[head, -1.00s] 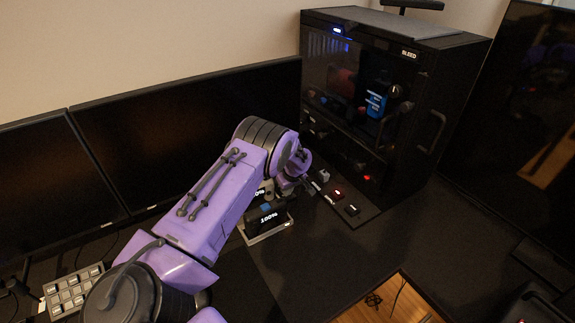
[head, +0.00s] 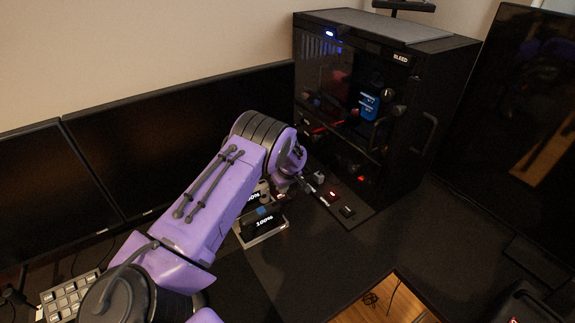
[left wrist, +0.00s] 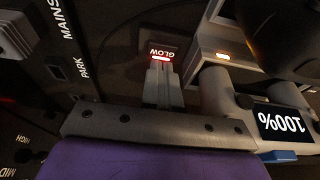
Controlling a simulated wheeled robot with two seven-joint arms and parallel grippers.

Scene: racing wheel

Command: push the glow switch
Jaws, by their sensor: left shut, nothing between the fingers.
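The glow switch (left wrist: 163,53) shows in the left wrist view with a red-lit edge and the label GLOW. In the head view the left gripper (head: 308,186) is partly hidden by my wrist. My right gripper is not in view.
A device with a 100% display (head: 264,222) stands beside my wrist. The black case (head: 400,140) rises behind, monitors (head: 190,140) stand left, and the desk (head: 300,275) is clear in front.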

